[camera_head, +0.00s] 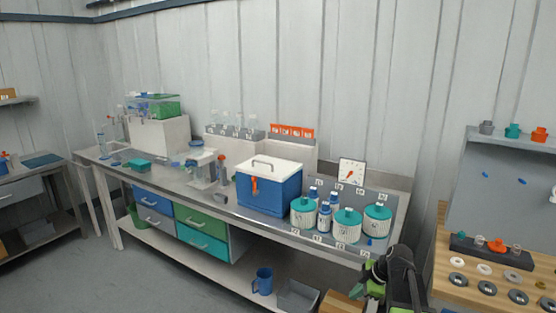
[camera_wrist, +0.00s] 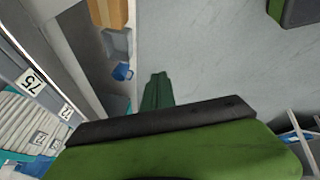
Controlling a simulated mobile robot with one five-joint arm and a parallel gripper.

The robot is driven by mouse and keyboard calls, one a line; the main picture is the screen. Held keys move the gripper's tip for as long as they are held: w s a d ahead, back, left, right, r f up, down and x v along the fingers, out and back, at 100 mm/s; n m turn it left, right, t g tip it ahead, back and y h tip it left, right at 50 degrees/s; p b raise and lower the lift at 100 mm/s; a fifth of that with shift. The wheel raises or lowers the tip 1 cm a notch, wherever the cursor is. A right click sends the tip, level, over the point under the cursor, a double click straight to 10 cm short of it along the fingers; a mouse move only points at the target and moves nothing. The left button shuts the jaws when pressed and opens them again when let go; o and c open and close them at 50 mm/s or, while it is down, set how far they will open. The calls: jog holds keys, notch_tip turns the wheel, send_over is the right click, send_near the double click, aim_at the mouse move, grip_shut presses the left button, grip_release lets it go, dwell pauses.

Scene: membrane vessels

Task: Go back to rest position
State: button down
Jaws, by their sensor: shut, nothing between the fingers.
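My gripper (camera_head: 372,275) shows at the bottom right of the head view, beside the front edge of the long bench (camera_head: 290,236). It is shut and empty. In the wrist view its dark green fingers (camera_wrist: 157,92) lie together over the bare grey floor (camera_wrist: 205,60). My black and green arm is folded low near the bench's right end. Nothing touches the fingers.
The bench carries a blue cooler (camera_head: 268,190) with a white lid and several teal-lidded jars (camera_head: 347,222) near its right end. A blue jug (camera_head: 262,281) and a grey bin (camera_head: 297,295) sit on the lower shelf. A wooden table (camera_head: 480,272) stands at right. Floor at left is clear.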

jog(key=s+a+r+m+g+p, duration=0.1)
jog(key=s+a, duration=0.1)
jog(key=a, duration=0.5)
jog(key=s+a+r+m+g+p, duration=0.1)
jog(key=s+a, duration=0.2)
jog(key=a, duration=0.4)
jog(key=s+m+g+h, duration=0.1)
jog(key=s+m+h, duration=0.2)
jog(key=s+m, duration=0.4)
jog(key=shift+s+f+m+g+h+p, duration=0.25)
jog(key=shift+f+m+g+h+p, duration=0.15)
jog(key=shift+m, duration=3.1)
